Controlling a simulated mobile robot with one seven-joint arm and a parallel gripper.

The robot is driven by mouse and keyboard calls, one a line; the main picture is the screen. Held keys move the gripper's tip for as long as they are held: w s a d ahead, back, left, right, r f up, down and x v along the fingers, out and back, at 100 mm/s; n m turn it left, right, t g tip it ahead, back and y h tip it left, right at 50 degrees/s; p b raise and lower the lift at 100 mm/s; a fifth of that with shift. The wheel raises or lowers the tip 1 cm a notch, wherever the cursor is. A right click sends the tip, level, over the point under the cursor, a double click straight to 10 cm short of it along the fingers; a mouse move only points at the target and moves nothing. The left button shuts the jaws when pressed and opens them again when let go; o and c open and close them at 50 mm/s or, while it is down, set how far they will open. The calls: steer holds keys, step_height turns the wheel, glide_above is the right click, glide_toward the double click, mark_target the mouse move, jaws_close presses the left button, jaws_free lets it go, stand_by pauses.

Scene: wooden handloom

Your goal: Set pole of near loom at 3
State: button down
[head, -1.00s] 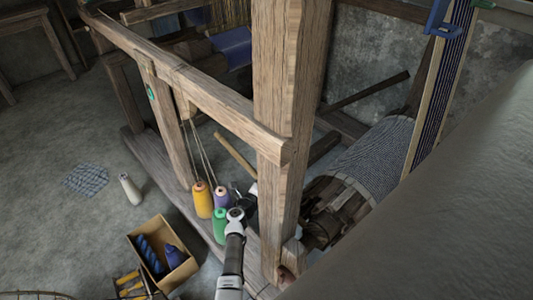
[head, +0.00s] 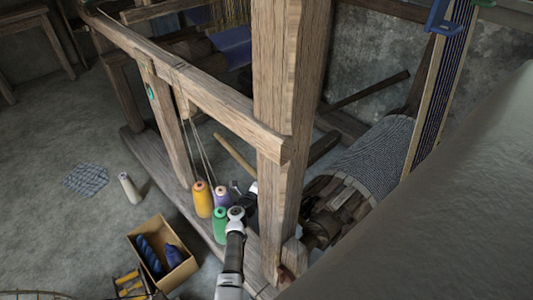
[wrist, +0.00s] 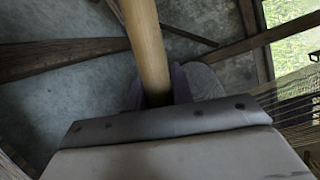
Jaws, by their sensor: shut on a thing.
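The pole (head: 235,155) is a plain pale wooden rod, seen in the head view slanting behind the near loom's thick front post (head: 286,100). In the wrist view the pole (wrist: 147,40) runs from the top edge down between my fingers. My gripper (wrist: 157,95) is shut on it, the fingers on both sides of the rod. In the head view my wrist is low beside the post, and the fingers and the pole's lower end are hard to make out. No number 3 is readable in either view.
Yellow (head: 202,199), purple (head: 222,196) and green (head: 219,225) thread cones stand close to my arm. Cords hang from the loom's side beam (head: 200,90) above them. A box (head: 178,275) with blue items and a white cone (head: 130,188) are on the floor, left.

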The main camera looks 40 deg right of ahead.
step_height(320, 180, down, 9)
steer(key=n+g+b, duration=0.1)
steer(key=n+b, duration=0.1)
steer(key=n, duration=0.1)
steer(key=shift+w+y, duration=0.15)
steer(key=shift+y, duration=0.25)
steer(key=c, duration=1.2)
jaws_free()
steer(key=shift+a, duration=0.1)
steer(key=p+v, duration=0.6)
steer(key=v, duration=0.7)
steer(key=shift+a+p, duration=0.35)
steer(key=shift+r, duration=0.1)
